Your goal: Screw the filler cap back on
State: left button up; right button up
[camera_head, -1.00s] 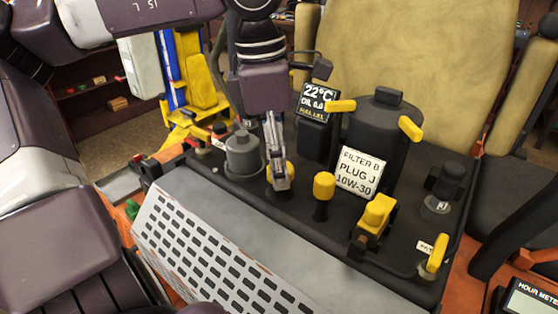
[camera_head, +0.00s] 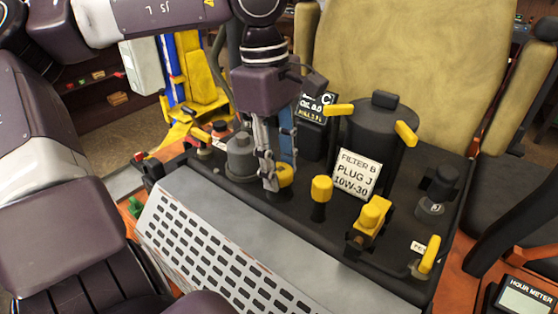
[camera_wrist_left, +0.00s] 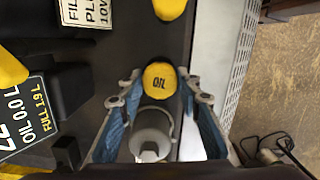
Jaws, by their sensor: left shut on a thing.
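The yellow filler cap (camera_head: 286,176) is marked OIL in the left wrist view (camera_wrist_left: 160,79). It is over the black engine deck (camera_head: 300,207), left of another yellow-topped cap. My left gripper (camera_head: 278,174) points down from above and is shut on the cap, one finger on each side; both blue-padded fingers also show in the left wrist view (camera_wrist_left: 161,92). The filler neck is hidden, so I cannot tell how far the cap is seated. My right gripper is not in view.
A grey cylinder (camera_head: 241,157) stands close left of the gripper. The oil display (camera_head: 314,107) and a black filter canister (camera_head: 378,130) with a label card (camera_head: 357,174) stand right. A yellow-topped cap (camera_head: 322,188) is beside it. A perforated grille (camera_head: 215,255) is in front.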

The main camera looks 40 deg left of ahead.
pick_arm(q)
jog(key=m, duration=0.3)
jog(key=m+g, duration=0.1)
jog(key=m, duration=0.1)
jog(key=shift+s+f+m, duration=0.1)
jog(key=shift+f+m, duration=0.15)
jog(key=shift+m, duration=0.05)
jog(key=shift+o, duration=0.2)
jog(key=m, duration=0.6)
jog(key=shift+r, duration=0.1)
jog(key=o, duration=1.2)
jog(key=shift+w, duration=0.2)
jog(key=shift+o, duration=0.2)
jog(key=shift+r, duration=0.1)
